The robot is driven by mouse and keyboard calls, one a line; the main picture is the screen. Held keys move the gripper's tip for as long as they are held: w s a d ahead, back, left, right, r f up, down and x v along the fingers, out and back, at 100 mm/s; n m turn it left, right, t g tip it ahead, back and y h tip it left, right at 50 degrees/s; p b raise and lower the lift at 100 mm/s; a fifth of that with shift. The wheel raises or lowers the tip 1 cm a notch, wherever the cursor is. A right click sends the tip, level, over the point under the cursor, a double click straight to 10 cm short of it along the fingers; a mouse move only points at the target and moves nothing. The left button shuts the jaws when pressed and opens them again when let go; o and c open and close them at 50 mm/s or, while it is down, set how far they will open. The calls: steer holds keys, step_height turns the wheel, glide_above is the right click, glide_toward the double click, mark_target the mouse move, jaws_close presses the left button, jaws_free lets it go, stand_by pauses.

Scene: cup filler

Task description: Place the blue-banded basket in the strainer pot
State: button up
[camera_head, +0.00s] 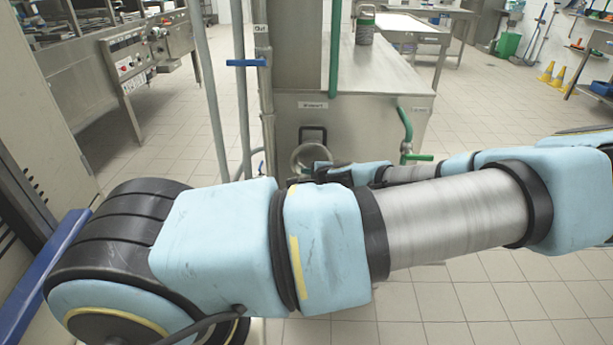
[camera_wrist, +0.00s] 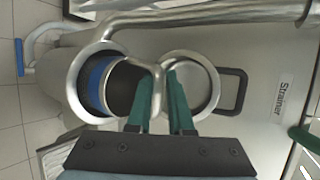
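The blue-banded basket (camera_wrist: 97,84) shows in the wrist view as a dark round interior with a blue band, inside a wide metal ring at the left. A bent metal handle (camera_wrist: 157,84) reaches from its side to between the green fingers of my gripper (camera_wrist: 161,78). The fingers stand on either side of the handle with a small gap visible. Another round metal opening (camera_wrist: 207,72), apparently the strainer pot, lies to the right, partly hidden by the right finger. My arm hides the basket in the head view.
A black square handle (camera_wrist: 234,92) and a Strainer label (camera_wrist: 284,95) are on the steel front to the right. A metal pipe (camera_wrist: 215,18) crosses the top of the wrist view. A steel counter (camera_head: 375,75) stands behind my arm; tiled floor lies at the right.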

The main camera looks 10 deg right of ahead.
steer(key=o, duration=0.3)
steer(key=shift+o, duration=0.2)
